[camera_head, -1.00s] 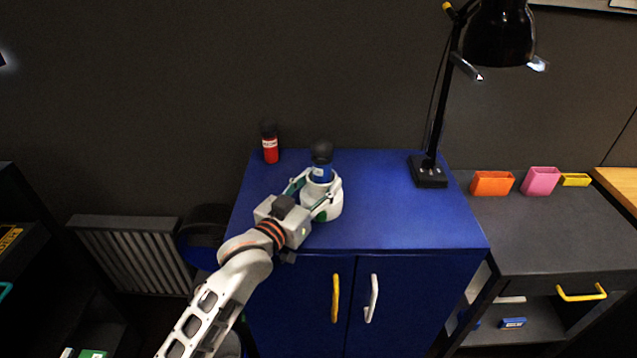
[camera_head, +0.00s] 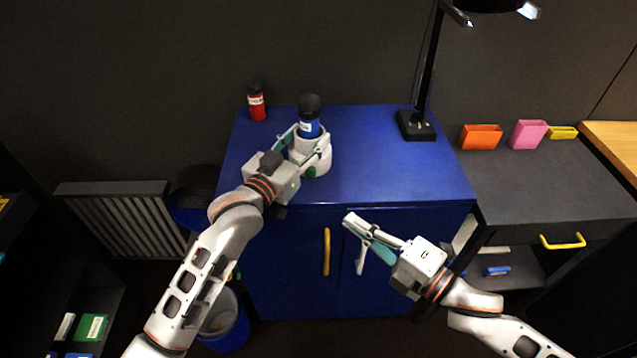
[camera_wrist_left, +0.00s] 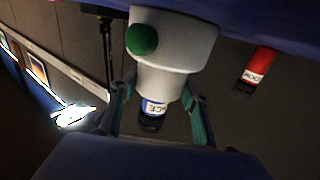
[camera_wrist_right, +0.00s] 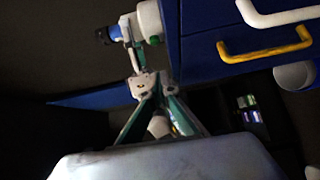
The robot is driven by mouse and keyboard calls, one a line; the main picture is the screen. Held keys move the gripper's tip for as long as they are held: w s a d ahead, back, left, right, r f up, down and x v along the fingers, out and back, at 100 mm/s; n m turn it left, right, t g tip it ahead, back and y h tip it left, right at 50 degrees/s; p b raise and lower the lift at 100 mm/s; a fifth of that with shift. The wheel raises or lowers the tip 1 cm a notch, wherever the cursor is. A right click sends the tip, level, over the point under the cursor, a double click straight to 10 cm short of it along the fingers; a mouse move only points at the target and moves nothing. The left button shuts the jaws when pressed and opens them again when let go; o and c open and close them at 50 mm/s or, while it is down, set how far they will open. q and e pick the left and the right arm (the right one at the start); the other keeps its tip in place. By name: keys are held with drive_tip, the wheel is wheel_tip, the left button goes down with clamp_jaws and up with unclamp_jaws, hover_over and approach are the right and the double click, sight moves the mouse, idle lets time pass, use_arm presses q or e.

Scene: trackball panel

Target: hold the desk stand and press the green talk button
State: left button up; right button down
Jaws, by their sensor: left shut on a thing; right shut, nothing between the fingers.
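The desk stand (camera_head: 318,158) is a pale round holder on the blue cabinet top, with a dark-capped blue bottle (camera_head: 309,122) upright in it. The green talk button (camera_head: 310,171) is low on its front side; it also shows large in the left wrist view (camera_wrist_left: 142,39). My left gripper (camera_head: 306,146) is shut on the desk stand, one finger on each side. My right gripper (camera_head: 354,232) is shut and empty, in front of the cabinet, below and right of the stand. In the right wrist view the stand (camera_wrist_right: 150,18) is beyond its fingers.
A red bottle (camera_head: 257,105) stands at the back left of the cabinet top (camera_head: 390,175). A black lamp (camera_head: 416,124) stands at the back right. The top between stand and lamp is clear. Orange (camera_head: 481,138), pink (camera_head: 528,135) and yellow (camera_head: 563,132) holders sit on the dark table.

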sight(318, 197)
use_arm(q)
drive_tip(key=shift+f, duration=0.15)
use_arm(e)
drive_tip(key=shift+a+r, duration=0.1)
drive_tip(key=shift+r, duration=0.05)
drive_tip(key=x, duration=1)
drive_tip(key=shift+a, duration=0.15)
drive_tip(key=w, duration=0.2)
drive_tip(key=shift+w, duration=0.95)
